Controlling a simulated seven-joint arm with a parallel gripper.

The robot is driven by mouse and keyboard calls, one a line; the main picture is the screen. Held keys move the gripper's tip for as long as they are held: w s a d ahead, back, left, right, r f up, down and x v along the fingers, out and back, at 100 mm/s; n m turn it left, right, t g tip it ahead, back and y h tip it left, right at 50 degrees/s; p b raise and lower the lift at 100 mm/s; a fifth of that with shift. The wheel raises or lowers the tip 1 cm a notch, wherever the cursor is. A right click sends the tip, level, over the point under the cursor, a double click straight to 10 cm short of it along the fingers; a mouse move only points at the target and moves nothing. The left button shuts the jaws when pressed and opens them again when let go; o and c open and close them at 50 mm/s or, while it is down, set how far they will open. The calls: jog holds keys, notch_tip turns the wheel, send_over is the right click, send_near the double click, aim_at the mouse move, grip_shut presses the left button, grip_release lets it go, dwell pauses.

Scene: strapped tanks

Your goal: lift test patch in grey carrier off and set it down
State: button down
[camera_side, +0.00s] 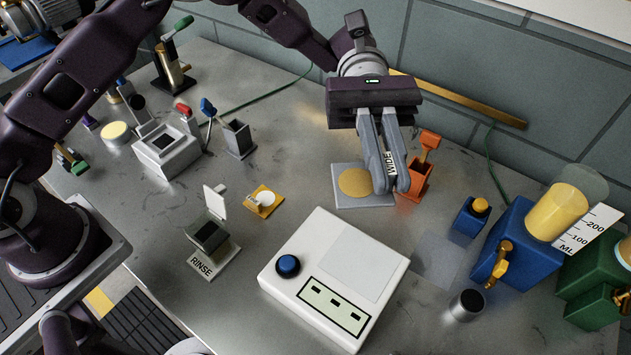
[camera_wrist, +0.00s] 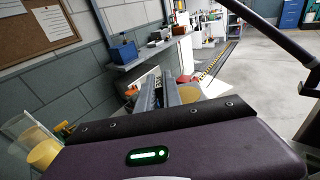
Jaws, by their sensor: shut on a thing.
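My gripper (camera_side: 391,188) points down over the right part of a grey square plate with a tan disc (camera_side: 354,182). Its fingers are shut on a narrow piece with a white lettered label (camera_side: 391,163), which I take to be the test patch in its grey carrier. The fingers hide most of this piece. I cannot tell whether its lower end touches the plate. In the wrist view my gripper (camera_wrist: 160,92) shows its two fingers close together, and the held piece is not clear.
A white instrument with a blue knob (camera_side: 288,266) stands in front. An orange holder (camera_side: 417,180) is close right of my fingers. A blue block with a yellow cylinder (camera_side: 507,235) stands further right. The RINSE stand (camera_side: 211,262) is at left.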

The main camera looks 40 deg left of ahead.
notch_tip(320, 180, up, 2)
jog(key=w+d+t+h, duration=0.1)
jog(key=w, duration=0.1)
jog(key=n, duration=0.1)
send_over(375, 259)
notch_tip(375, 259, down, 17)
jog(key=shift+s+d+f, duration=0.1)
jog(key=shift+f, duration=3.4)
jog(key=c, duration=1.4)
grip_release()
jog(key=shift+c, duration=0.2)
jog(key=v, duration=0.7)
